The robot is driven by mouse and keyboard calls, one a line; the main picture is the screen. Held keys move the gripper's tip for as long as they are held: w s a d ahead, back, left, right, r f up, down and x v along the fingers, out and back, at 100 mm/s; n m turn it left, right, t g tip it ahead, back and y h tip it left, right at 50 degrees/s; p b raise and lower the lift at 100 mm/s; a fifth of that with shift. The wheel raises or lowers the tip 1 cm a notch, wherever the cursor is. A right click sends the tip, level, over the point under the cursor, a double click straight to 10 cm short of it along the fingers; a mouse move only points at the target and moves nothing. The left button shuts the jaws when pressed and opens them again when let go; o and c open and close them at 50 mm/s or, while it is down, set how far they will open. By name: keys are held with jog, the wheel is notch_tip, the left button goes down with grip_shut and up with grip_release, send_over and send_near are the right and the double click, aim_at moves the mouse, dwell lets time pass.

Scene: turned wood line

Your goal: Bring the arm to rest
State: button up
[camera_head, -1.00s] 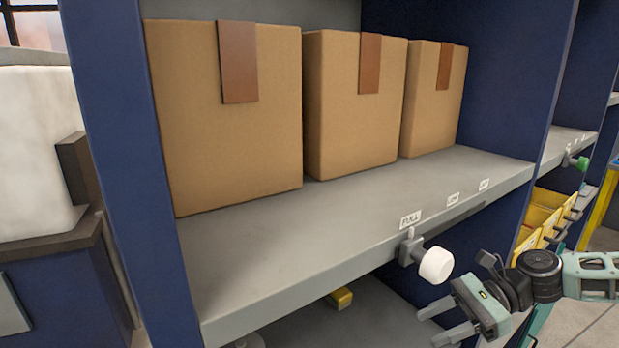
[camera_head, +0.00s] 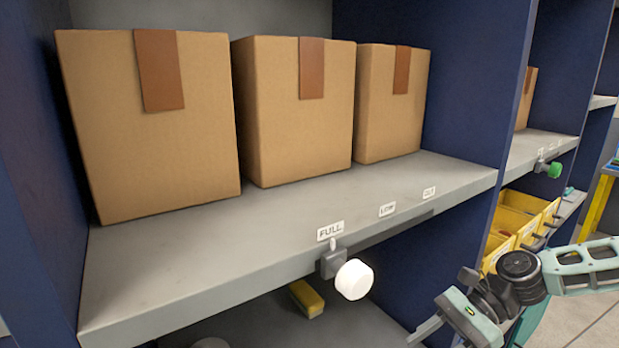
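My gripper (camera_head: 432,334) is at the lower right of the head view, in front of the shelf and to the right of the white knob (camera_head: 354,279). One finger shows, set out at the side of the palm. The other is cut off by the bottom edge of the picture. The fingers look apart, and I see nothing held. My teal and black arm (camera_head: 520,280) reaches in from the right edge.
Several brown boxes, including one at the left (camera_head: 150,120), stand on the grey shelf (camera_head: 270,225). A FULL label (camera_head: 330,231) sits above the knob. A yellow block (camera_head: 306,298) lies below. Yellow bins (camera_head: 520,215) and a green knob (camera_head: 555,170) are at right.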

jog(key=s+a+n+g+h, duration=0.2)
jog(key=s+a+n+h, duration=0.2)
jog(key=s+n+h, duration=0.5)
jog(key=s+a+r+n+t+h, duration=0.2)
jog(key=s+r+n+t, duration=0.3)
jog(key=s+r+n, duration=0.3)
notch_tip(320, 180, up, 3)
jog(key=n, duration=0.4)
jog(key=shift+a+r+n+t, duration=0.2)
jog(key=shift+a+n+t, duration=0.1)
jog(key=shift+n, duration=0.1)
